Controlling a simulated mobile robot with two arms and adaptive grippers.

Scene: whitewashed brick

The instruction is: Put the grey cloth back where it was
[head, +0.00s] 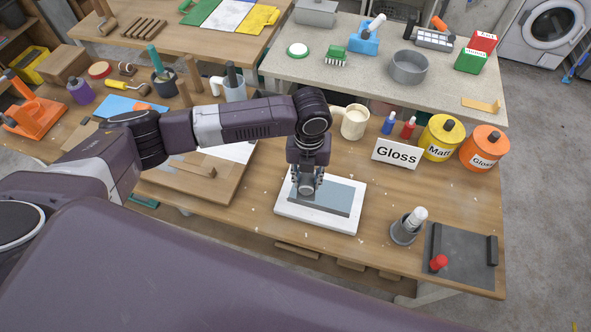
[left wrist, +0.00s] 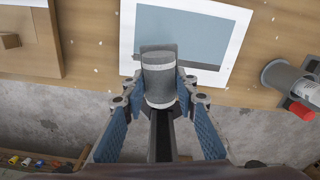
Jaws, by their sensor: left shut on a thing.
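My left gripper (head: 306,184) points down over a white board (head: 328,225) with a flat blue-grey rectangle (head: 335,196) on it. My right gripper is not in view.
A cream mug (head: 354,122), a "Gloss" sign (head: 396,153) and yellow and orange paint tins (head: 482,152) stand behind. A grey cup (head: 404,231) with a white-topped thing and a dark tray (head: 462,262) are at right. A wooden board (head: 200,186) lies left.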

